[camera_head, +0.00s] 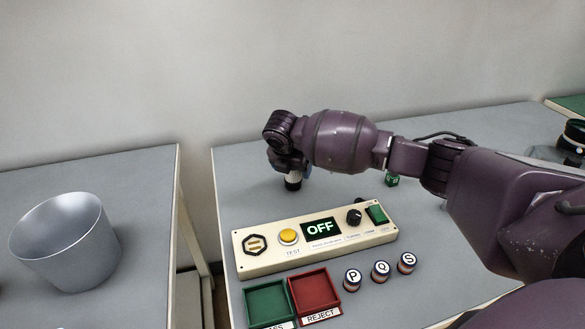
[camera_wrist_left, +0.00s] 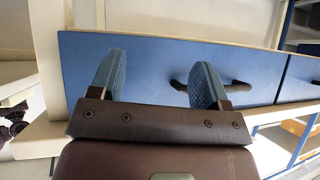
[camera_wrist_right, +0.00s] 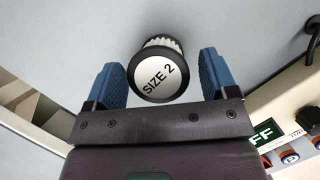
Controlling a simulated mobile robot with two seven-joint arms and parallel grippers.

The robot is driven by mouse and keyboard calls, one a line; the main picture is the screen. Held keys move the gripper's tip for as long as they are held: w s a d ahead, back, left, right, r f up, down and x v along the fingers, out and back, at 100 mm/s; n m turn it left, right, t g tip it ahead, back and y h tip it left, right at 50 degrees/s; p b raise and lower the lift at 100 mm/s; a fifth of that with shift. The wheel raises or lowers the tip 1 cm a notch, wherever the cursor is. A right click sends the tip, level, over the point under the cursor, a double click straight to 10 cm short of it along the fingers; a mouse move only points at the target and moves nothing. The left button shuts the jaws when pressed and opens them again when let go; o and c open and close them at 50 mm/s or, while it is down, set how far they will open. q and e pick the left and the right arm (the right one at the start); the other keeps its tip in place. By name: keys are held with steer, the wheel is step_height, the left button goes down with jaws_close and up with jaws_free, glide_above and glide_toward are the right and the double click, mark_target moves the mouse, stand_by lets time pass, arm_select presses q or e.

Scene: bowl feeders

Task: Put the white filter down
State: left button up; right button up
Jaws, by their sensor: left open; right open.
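The white filter (camera_head: 293,181) stands upright on the grey table behind the control panel. In the right wrist view the filter (camera_wrist_right: 158,78) shows a white end marked SIZE 2, a black rim and pleated white sides. My right gripper (camera_head: 291,168) is above it, pointing down. In the right wrist view my right gripper (camera_wrist_right: 162,75) is open, one finger on each side of the filter, with gaps between. My left gripper (camera_wrist_left: 160,75) is open and empty, facing a blue drawer front; it is outside the head view.
The cream control panel (camera_head: 315,241) reads OFF. In front are a green tray (camera_head: 268,304), a red tray (camera_head: 315,291) and round pieces marked P, Q and S (camera_head: 380,271). A green block (camera_head: 391,180) lies right of the filter. A metal bucket (camera_head: 66,243) stands on the left table.

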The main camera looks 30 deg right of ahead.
steer(key=p+v, duration=0.2)
steer(key=v, duration=1)
steer(key=shift+p, duration=0.4)
